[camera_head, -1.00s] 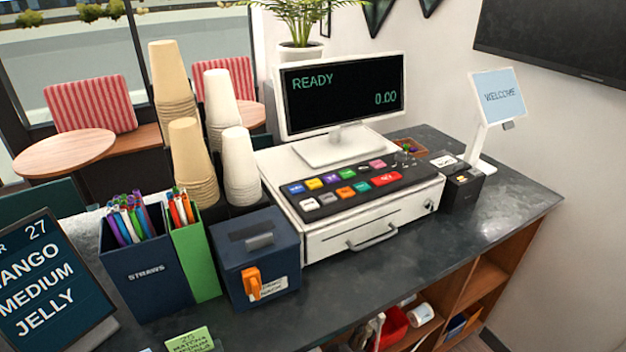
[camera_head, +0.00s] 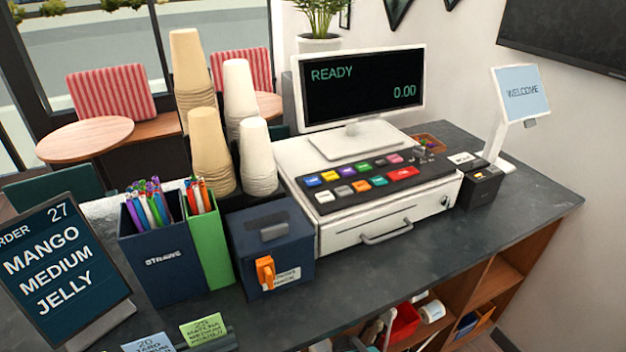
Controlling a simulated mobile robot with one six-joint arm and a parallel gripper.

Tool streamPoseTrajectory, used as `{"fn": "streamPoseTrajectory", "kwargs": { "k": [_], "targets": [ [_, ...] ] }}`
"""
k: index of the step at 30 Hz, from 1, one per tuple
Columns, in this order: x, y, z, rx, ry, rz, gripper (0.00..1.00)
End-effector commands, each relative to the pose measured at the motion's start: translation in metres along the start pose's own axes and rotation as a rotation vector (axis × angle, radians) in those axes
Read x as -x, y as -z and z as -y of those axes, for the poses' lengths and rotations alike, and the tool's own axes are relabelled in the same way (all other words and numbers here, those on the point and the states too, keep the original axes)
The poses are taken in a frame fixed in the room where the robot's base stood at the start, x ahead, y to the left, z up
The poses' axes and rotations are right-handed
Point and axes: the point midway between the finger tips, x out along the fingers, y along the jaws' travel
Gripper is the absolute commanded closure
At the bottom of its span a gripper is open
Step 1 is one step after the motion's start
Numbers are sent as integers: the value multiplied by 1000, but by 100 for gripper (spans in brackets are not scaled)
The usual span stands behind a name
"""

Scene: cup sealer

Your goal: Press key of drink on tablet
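The order tablet (camera_head: 62,268) stands tilted at the left and reads "ORDER 27, MANGO MEDIUM JELLY". The cash register (camera_head: 386,211) stands in the middle of the counter. Its key panel (camera_head: 375,183) has several coloured keys, among them a blue key (camera_head: 313,181), a yellow key (camera_head: 329,176), an orange key (camera_head: 380,181) and a wide red key (camera_head: 403,173). The key labels are too small to read. The register screen (camera_head: 362,86) shows "READY" and "0.00". My gripper is not in view.
A navy straw box (camera_head: 160,262), a green box (camera_head: 208,245) and a dark blue box with an orange handle (camera_head: 270,246) stand left of the register, before stacked cups (camera_head: 257,160). A card terminal (camera_head: 480,187) and a "WELCOME" display (camera_head: 521,92) stand right. The counter's front right (camera_head: 480,245) is clear.

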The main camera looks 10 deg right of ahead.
Motion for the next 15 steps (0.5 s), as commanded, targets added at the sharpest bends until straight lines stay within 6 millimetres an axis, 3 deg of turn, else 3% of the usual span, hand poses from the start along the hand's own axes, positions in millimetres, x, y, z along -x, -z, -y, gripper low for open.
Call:
{"fn": "streamPoseTrajectory", "kwargs": {
  "k": [1,8,15],
  "targets": [
    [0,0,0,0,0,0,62],
    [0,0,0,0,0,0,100],
    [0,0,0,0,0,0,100]
  ]
}}
